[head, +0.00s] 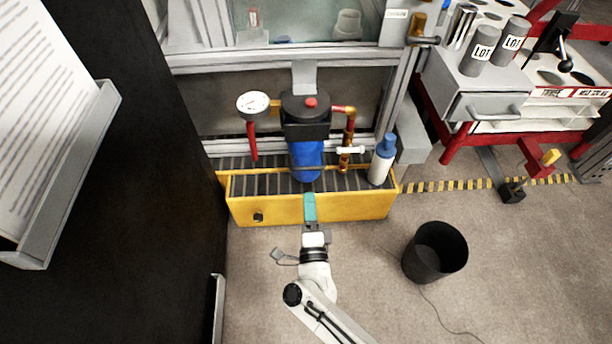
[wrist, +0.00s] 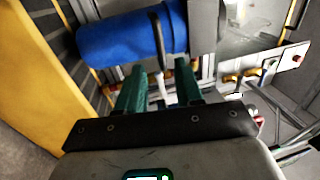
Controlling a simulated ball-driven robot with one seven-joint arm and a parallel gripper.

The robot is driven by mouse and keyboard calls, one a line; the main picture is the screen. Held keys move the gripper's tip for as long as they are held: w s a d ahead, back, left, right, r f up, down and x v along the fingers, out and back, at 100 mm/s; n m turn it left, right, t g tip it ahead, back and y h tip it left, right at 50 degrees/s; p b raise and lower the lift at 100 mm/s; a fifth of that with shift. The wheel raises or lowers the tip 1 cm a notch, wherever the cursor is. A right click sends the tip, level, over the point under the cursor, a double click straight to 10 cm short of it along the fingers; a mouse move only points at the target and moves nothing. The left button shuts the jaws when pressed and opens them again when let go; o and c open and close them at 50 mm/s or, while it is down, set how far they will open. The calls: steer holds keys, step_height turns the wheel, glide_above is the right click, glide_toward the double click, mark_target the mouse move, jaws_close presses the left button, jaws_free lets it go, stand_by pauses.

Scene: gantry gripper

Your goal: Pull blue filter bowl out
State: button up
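The blue filter bowl (head: 307,160) hangs upright under a black filter head (head: 305,125) with a red button on top. A dark wire loop crosses the bowl. In the wrist view the bowl (wrist: 120,42) lies across the top of the picture, its rounded end to the left. My gripper (head: 309,194) is in front of the yellow tray's front wall, just below the bowl in the head view. In the wrist view its two green fingers (wrist: 162,82) stand apart with nothing gripped between them. The fingertips appear close to the bowl; whether they touch cannot be told.
The yellow tray (head: 300,209) with a slatted floor lies under the filter. A white bottle with a blue cap (head: 382,160) stands at its right end. A pressure gauge (head: 253,104) and brass piping (head: 347,140) flank the filter. A black bin (head: 435,253) stands right on open floor.

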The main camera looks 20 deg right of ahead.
mark_target(308, 167)
steer(key=b+x, duration=0.2)
steer(key=x, duration=0.8)
steer(key=shift+w+d+b, duration=0.3)
steer(key=shift+w+d, duration=0.05)
jaws_close()
